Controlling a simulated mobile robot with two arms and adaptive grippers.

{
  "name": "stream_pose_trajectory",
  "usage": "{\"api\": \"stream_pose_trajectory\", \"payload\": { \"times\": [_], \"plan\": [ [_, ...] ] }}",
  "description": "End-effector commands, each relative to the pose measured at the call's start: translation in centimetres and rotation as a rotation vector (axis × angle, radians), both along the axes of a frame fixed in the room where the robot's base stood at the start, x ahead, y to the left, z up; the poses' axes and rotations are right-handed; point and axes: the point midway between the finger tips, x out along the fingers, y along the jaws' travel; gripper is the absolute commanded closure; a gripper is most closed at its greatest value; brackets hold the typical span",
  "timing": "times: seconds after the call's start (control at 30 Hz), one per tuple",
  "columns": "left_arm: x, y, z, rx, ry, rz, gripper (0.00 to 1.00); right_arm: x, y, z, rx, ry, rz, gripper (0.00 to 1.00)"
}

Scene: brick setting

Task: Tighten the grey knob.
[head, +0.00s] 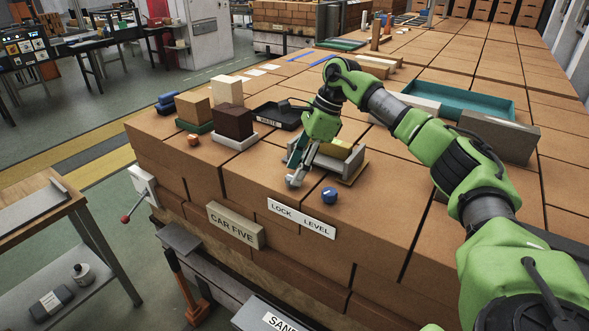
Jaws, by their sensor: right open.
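My right gripper (299,172) points down over the brick stack near its front edge, its fingers open. A light grey piece at its fingertips looks like the grey knob (294,182), above the LOCK end of a white label (301,217) reading LOCK LEVEL. The fingers partly hide this knob, and I cannot tell whether they touch it. A blue knob (329,196) stands to the right, above the word LEVEL, apart from the gripper. My left gripper is out of view.
A grey holder with a yellowish block (340,151) sits just behind the gripper. A black tray (278,116) and a dark brown block (232,122) stand to the left. A red-tipped lever (125,219) juts from the stack's left side. Bare brick top lies right of the blue knob.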

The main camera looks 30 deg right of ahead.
Motion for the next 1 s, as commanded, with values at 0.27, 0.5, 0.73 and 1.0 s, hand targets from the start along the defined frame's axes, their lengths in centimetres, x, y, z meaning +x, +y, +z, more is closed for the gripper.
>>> {"api": "stream_pose_trajectory", "payload": {
  "times": [0.27, 0.5, 0.73, 1.0],
  "plan": [
    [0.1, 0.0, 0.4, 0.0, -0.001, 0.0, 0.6, 0.2, 0.6, -1.5, -0.001, 0.001, 0.001, 0.58],
    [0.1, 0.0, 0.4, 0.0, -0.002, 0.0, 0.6, 0.3, 0.6, -1.6, 0.0, 0.0, 0.001, 0.66],
    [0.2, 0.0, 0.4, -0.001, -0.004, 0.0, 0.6, 0.2, 0.6, -1.5, 0.0, 0.0, 0.001, 0.96],
    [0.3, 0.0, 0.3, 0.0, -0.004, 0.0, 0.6, 0.2, 0.6, -1.6, 0.0, -0.001, -0.035, 0.96]
  ]
}}
